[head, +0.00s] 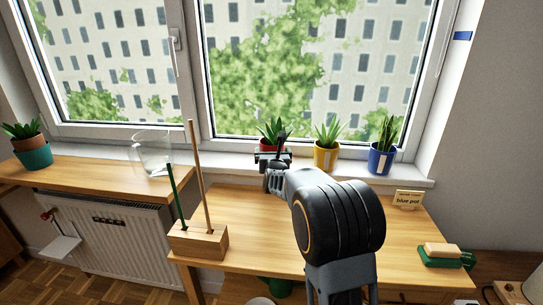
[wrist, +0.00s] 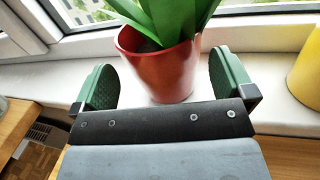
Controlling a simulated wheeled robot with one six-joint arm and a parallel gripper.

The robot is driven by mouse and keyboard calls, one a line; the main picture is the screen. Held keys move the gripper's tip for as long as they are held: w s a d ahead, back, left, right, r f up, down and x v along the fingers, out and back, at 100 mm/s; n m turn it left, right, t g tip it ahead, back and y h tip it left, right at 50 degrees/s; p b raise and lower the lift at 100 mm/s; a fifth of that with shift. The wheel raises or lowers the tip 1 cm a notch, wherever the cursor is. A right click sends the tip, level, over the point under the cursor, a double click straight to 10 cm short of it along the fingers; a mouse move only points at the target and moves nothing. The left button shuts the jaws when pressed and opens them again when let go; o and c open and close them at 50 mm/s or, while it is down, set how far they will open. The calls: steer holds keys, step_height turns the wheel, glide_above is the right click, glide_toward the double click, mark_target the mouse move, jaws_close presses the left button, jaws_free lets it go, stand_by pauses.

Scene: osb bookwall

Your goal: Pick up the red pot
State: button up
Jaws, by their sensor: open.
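The red pot (wrist: 160,70) stands upright on the white windowsill and holds a green plant. In the head view the red pot (head: 268,146) is partly hidden behind my gripper. My gripper (wrist: 163,82) is open, with one green-padded finger on each side of the pot. There is a visible gap between each finger and the pot in the wrist view. In the head view my gripper (head: 272,158) is at the sill, in front of the pot.
A yellow pot (head: 326,157) and a blue pot (head: 382,159) stand to the right on the sill (head: 420,178). A glass jug (head: 152,152) and a wooden block with upright sticks (head: 198,240) are on the left. A "blue pot" card (head: 407,199) and a green-and-wood brush (head: 445,256) lie right. The window is close behind.

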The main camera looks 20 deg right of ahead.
mark_target(271, 142)
steer(key=shift+p+x, duration=0.3)
steer(key=shift+x, duration=2)
steer(key=shift+f, duration=0.1)
steer(key=c, duration=0.8)
